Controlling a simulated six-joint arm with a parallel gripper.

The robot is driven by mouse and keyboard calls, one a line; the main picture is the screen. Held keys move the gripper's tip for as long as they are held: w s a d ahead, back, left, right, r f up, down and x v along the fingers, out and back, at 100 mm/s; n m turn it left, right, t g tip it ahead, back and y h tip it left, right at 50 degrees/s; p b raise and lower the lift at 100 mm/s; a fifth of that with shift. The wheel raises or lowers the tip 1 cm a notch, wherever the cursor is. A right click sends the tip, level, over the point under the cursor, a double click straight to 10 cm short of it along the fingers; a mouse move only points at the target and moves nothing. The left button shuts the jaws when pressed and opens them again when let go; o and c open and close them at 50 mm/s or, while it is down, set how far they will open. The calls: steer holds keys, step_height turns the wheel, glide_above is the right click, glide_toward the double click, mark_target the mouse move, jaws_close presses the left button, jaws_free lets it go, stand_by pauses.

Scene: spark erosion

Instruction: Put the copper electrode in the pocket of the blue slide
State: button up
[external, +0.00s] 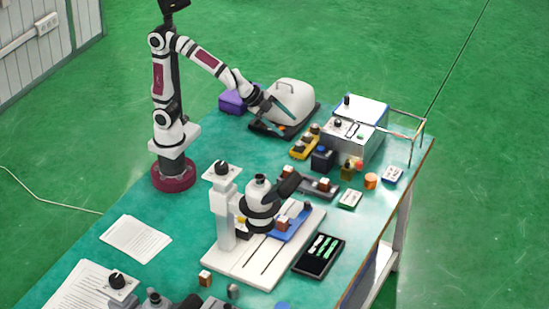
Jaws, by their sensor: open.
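The blue slide (299,226) lies on the white base of the bench machine at the table's middle. A small brown-and-white block (282,223) sits at its left part; the pocket is too small to make out. Several small copper-coloured pieces are in view, and I cannot tell which is the copper electrode. One brown-and-white piece (323,184) stands on a dark rack (329,193) behind the machine. My gripper (264,106) is open at the far side of the table, over the left part of a dark tray (284,131), beside a white hood. Its fingertips are hard to see.
A purple box (240,99), yellow holder (304,147), grey box unit (353,141) and orange cylinder (371,181) stand around. The white machine (225,220) rises mid-table. A black tray (319,257) lies right of it. Papers (135,239) lie left.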

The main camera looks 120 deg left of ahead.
steer(key=s+d+f+g, duration=0.2)
steer(key=s, duration=0.7)
steer(key=s+d+f+g+h, duration=0.1)
steer(key=s+d+f+g, duration=0.1)
steer(key=s, duration=0.7)
steer(key=s+d+f+g+h, duration=0.1)
steer(key=s+d+f+g, duration=0.1)
steer(key=s, duration=0.6)
steer(key=shift+s+d+f+g, duration=0.3)
steer(key=shift+s+f+g, duration=0.1)
steer(key=shift+f+g, duration=0.45)
